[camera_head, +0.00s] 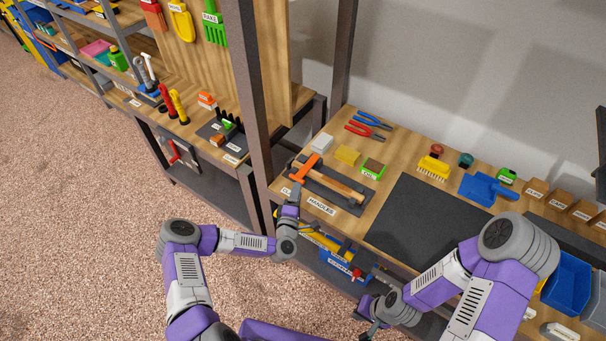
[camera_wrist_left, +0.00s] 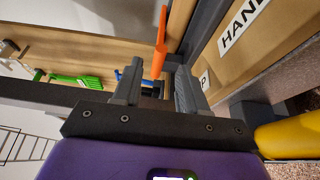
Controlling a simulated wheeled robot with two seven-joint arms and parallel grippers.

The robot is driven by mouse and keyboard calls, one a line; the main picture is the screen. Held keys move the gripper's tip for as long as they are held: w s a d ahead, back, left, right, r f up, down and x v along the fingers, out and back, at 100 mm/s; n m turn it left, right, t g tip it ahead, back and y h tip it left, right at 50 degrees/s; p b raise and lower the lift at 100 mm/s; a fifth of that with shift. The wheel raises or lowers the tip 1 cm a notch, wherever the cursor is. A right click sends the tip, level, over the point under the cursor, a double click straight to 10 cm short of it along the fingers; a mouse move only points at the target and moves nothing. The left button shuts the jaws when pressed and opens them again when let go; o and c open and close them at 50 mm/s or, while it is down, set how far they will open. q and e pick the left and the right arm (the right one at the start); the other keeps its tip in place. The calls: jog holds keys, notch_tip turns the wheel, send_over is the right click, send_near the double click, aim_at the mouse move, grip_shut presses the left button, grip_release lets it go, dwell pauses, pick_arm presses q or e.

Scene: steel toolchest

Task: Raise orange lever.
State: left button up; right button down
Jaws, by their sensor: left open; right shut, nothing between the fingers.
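The orange lever (camera_head: 304,168) stands at the front left corner of the wooden workbench, above a white label partly hidden by my gripper. In the left wrist view the orange lever (camera_wrist_left: 160,45) is upright, ahead of the fingertips and in line with the gap between them. My left gripper (camera_head: 292,192) is open at the bench's front edge, just below the lever; it also shows in the left wrist view (camera_wrist_left: 158,82). I cannot tell whether a finger touches the lever. My right gripper (camera_head: 368,308) is shut and empty, low in front of the bench.
A wooden-handled tool (camera_head: 335,183) lies in a dark tray behind the HANDLES label (camera_head: 321,206). A dark upright post (camera_head: 256,120) stands left of the lever. A dark mat (camera_head: 425,215) is bare.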

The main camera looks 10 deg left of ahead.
aim_at(301, 178)
pick_arm(q)
jog(key=shift+w+a+b, duration=0.1)
jog(key=shift+w+b, duration=0.4)
jog(key=shift+w, duration=2.85)
grip_shut()
